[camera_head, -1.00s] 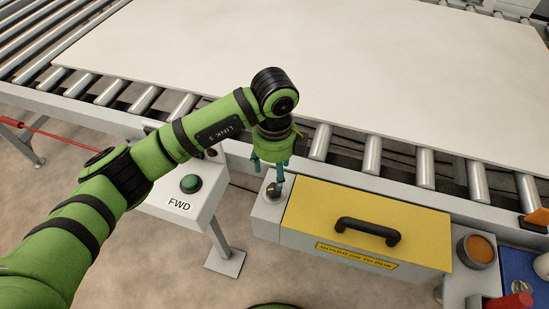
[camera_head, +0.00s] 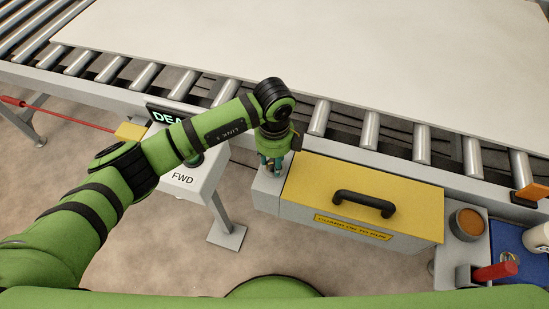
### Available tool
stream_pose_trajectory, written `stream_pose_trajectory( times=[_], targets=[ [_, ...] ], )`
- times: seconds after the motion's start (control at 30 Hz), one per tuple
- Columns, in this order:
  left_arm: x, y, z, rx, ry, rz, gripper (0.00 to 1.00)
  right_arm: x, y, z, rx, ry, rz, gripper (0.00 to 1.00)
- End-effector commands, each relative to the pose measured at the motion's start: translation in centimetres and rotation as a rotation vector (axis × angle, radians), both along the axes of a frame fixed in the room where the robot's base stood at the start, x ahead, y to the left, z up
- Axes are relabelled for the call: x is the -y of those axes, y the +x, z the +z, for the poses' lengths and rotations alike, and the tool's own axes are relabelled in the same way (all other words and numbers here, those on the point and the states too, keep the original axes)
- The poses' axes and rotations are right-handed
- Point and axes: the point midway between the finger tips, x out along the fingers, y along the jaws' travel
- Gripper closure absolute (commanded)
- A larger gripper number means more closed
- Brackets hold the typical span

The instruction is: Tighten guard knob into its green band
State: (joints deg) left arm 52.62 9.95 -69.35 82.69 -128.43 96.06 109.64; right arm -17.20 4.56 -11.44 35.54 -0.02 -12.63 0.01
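My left gripper (camera_head: 269,168) points down over the small grey block (camera_head: 266,196) at the left end of the yellow guard cover (camera_head: 340,190). Its teal fingers are down around the place of the guard knob, which is mostly hidden by them. I cannot tell whether the fingers are closed on the knob. The green band on the knob's seat cannot be made out. The yellow cover lies flat, with a black handle and a "GUARD ON TO RUN" label. My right gripper is not in view.
A control box (camera_head: 185,182) marked FWD stands left of the guard, partly behind my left arm. The roller conveyor (camera_head: 320,117) with a large pale board (camera_head: 330,55) runs behind. At right are an orange-topped cup (camera_head: 467,224), a red-handled item (camera_head: 494,271) and a blue tray (camera_head: 508,245).

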Motion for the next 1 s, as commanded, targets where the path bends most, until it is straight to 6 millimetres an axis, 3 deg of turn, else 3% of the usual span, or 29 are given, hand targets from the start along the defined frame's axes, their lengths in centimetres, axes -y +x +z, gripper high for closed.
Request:
stream_pose_trajectory(
  times=[1.0],
  targets=[
    [0.15, -0.2, -0.22, -0.004, -0.004, -0.075, 0.94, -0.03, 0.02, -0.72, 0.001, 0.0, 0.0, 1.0]
  ],
)
